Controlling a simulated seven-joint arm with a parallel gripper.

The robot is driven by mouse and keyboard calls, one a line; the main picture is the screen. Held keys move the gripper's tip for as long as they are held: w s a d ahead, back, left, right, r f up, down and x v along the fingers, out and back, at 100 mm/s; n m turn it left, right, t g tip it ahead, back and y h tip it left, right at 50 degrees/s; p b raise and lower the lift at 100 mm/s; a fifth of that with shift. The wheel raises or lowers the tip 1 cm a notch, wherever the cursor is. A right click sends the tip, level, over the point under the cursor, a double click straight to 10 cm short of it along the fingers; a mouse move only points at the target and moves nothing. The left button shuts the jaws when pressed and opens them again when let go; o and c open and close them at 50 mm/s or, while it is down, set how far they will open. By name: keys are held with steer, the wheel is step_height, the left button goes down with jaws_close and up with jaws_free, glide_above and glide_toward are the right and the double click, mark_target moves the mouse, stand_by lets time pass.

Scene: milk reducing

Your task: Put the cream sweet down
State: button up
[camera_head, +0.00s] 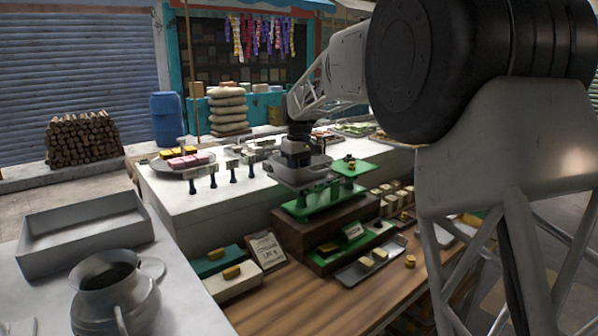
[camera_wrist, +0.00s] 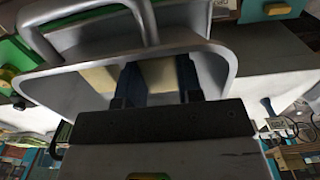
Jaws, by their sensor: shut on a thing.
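My gripper (camera_head: 298,158) is over the grey metal pan (camera_head: 312,172) of the green balance scale (camera_head: 318,204) in the head view; its fingertips are hidden there. In the wrist view the two dark blue fingers of my gripper (camera_wrist: 159,82) reach into the grey pan (camera_wrist: 218,68). They are shut on a cream sweet (camera_wrist: 159,74) between them. Cream surface also shows left of the left finger; I cannot tell whether it is another sweet. Whether the held sweet touches the pan floor is unclear.
Small weights sit on the scale's right green plate (camera_head: 351,169). Below are a wooden stand (camera_head: 290,235), a tray with cream blocks (camera_head: 352,276) and a price sign (camera_head: 265,250). A plate of pink sweets (camera_head: 188,160) is on the white counter. A metal jug (camera_head: 115,295) stands at front left.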

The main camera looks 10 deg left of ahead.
steer(key=shift+f, duration=0.3)
steer(key=shift+f, duration=0.15)
steer(key=o, duration=0.6)
steer(key=shift+o, duration=0.2)
step_height(320, 180, up, 12)
stand_by(0.5)
stand_by(0.7)
